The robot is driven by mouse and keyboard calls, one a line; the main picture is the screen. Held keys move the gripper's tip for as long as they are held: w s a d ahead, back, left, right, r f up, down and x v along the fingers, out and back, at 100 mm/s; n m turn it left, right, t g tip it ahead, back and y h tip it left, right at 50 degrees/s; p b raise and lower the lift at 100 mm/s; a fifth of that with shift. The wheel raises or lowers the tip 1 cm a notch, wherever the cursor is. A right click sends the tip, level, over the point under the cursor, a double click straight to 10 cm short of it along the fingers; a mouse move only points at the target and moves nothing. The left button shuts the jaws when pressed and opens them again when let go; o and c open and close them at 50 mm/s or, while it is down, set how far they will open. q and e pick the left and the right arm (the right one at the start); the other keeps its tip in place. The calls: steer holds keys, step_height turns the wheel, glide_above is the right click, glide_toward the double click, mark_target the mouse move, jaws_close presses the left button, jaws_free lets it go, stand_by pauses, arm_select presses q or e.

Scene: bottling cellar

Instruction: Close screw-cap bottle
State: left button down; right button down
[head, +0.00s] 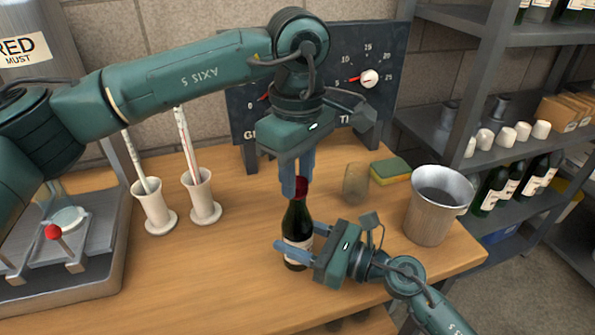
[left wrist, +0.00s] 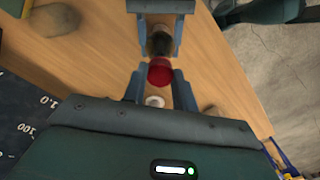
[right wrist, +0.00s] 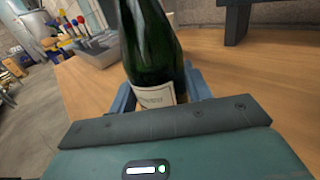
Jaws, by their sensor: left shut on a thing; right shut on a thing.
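A dark green bottle (head: 298,222) with a pale label stands upright near the front of the wooden table. My right gripper (head: 292,254) is shut on its lower body; the right wrist view shows the green glass and label (right wrist: 155,97) between the fingers. A red cap (head: 302,187) is at the top of the bottle neck. My left gripper (head: 297,180) points down from above and is shut on the cap, which also shows between its fingers in the left wrist view (left wrist: 160,72). The fingers partly hide the cap, and I cannot tell whether it sits fully down on the thread.
A glass (head: 356,183) and a yellow-green sponge (head: 390,170) are behind the bottle to the right. A metal bucket (head: 437,205) stands at the right table edge. Two white holders (head: 155,205) with rods stand left. A dial panel (head: 240,115) stands behind.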

arm_select(q)
steer(key=m, duration=0.8)
steer(key=shift+m, duration=0.3)
steer(key=c, duration=1.1)
jaws_free()
steer(key=shift+r, duration=0.1)
steer(key=shift+r, duration=2.15)
steer(key=shift+c, duration=0.4)
